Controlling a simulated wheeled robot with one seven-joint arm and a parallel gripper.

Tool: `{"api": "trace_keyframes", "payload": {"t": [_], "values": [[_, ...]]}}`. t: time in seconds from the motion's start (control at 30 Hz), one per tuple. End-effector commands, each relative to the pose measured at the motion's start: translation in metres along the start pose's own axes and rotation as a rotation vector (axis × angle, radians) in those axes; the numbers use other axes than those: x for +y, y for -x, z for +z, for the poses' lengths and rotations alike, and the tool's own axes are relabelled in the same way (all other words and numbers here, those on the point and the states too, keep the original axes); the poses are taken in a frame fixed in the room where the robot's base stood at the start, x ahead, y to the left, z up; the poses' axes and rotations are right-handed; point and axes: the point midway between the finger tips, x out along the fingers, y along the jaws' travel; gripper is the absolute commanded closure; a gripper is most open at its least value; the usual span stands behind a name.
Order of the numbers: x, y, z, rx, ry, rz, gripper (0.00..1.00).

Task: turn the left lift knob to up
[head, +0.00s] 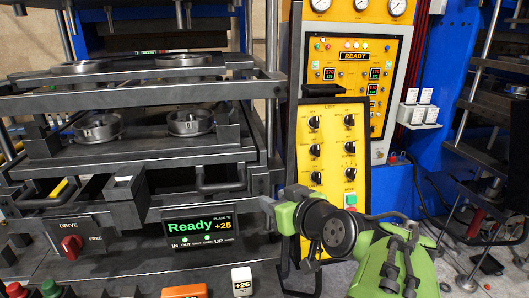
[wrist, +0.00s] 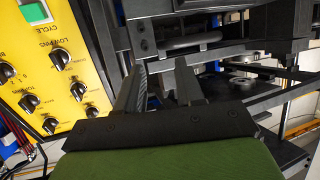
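The yellow panel marked LEFT (head: 332,135) stands right of the press and carries two columns of black knobs, one at the upper left (head: 314,122). The knob labels are too small to read in the head view, so I cannot tell which is the lift knob. In the wrist view the panel (wrist: 30,72) fills the left side, tilted, with several knobs and a green button marked CYCLE (wrist: 33,12). My gripper (wrist: 159,70) is open and empty. Its fingers point towards the press, apart from the panel. In the head view my green arm's wrist is in front of the panel's lower part.
The press (head: 130,150) with its metal plates and bars fills the left. A Ready display (head: 200,229) sits low on it, beside a red DRIVE knob (head: 71,247). A second yellow panel (head: 352,85) with gauges stands behind. Cables lie on the floor at right.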

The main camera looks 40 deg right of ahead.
Motion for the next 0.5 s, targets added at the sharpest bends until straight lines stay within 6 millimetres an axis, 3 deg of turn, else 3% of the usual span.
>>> {"api": "trace_keyframes", "payload": {"t": [0.1, 0.23, 0.37, 0.5], "values": [[0.061, 0.014, -0.002, 0.138, -0.035, 0.122, 0.63], [0.119, 0.047, -0.007, 0.292, -0.052, 0.262, 0.63], [0.14, 0.064, -0.012, 0.355, -0.051, 0.318, 0.63], [0.144, 0.05, -0.021, 0.357, -0.051, 0.313, 0.63]]}}
